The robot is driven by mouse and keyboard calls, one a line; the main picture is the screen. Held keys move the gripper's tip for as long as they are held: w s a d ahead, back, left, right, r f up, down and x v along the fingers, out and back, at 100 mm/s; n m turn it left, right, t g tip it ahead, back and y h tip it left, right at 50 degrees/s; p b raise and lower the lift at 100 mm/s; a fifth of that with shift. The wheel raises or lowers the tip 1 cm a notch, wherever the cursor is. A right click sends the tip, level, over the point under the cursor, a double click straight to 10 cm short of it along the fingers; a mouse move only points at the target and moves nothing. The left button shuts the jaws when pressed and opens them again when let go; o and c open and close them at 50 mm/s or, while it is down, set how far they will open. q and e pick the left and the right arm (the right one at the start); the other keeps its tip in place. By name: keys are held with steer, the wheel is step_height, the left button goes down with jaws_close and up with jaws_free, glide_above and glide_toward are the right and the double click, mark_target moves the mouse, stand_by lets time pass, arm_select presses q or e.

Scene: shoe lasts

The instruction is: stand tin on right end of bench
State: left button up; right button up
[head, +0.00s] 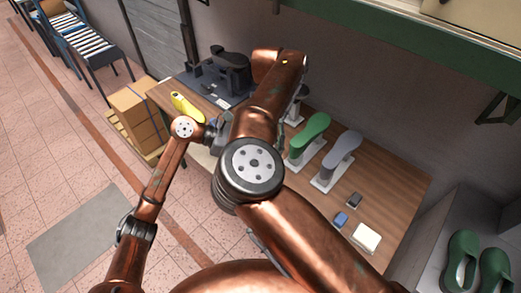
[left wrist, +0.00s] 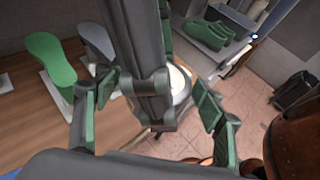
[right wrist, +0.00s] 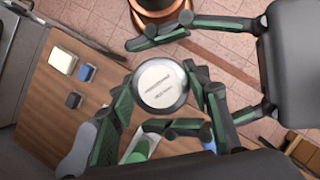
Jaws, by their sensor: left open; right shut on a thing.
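A round silver tin with a white printed label (right wrist: 163,83) is held between the fingers of my right gripper (right wrist: 165,98), which is shut on it. In the left wrist view, part of the tin (left wrist: 181,84) shows beside my right gripper's dark links. My left gripper (left wrist: 153,90) is open, its fingers spread on either side of the right gripper and tin; whether they touch cannot be told. In the head view, my right arm hides the tin and most of the left gripper (head: 219,134). The wooden bench (head: 385,181) has its right end at the lower right.
A green last (head: 312,130) and a grey last (head: 345,145) stand on the bench. A blue block (head: 341,219), a dark block (head: 354,200) and a white-topped block (head: 366,238) lie near its right end. A yellow last (head: 186,106) lies at the left end.

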arm_select(q)
steer(key=shift+d, duration=0.1)
steer(key=shift+c, duration=0.4)
steer(key=c, duration=1.2)
steer(key=shift+c, duration=0.2)
arm_select(e)
steer(key=o, duration=1.3)
